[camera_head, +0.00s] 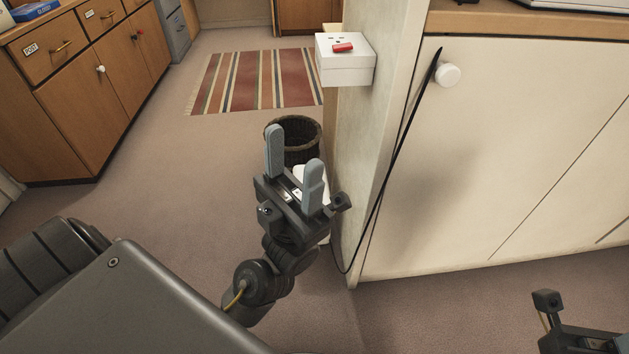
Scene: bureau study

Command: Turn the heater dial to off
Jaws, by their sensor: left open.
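A white box (344,68) sticks out from the end of the pale partition, at the upper middle. A short red bar (343,48) lies on its top face with small dark marks around it; it looks like the heater dial's pointer. I cannot read the setting. My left gripper (294,150) is open and empty, its two grey fingers pointing up the picture, below and left of the box and apart from it. Part of my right gripper (580,338) shows at the bottom right corner; its fingers are out of the picture.
A dark wicker basket (302,145) stands on the floor behind my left gripper, partly hidden. A black cord (388,165) hangs by a white knob (448,75) on the cream cabinet (520,130). Wooden drawers (95,85) stand left. Carpet around the striped rug (255,82) is clear.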

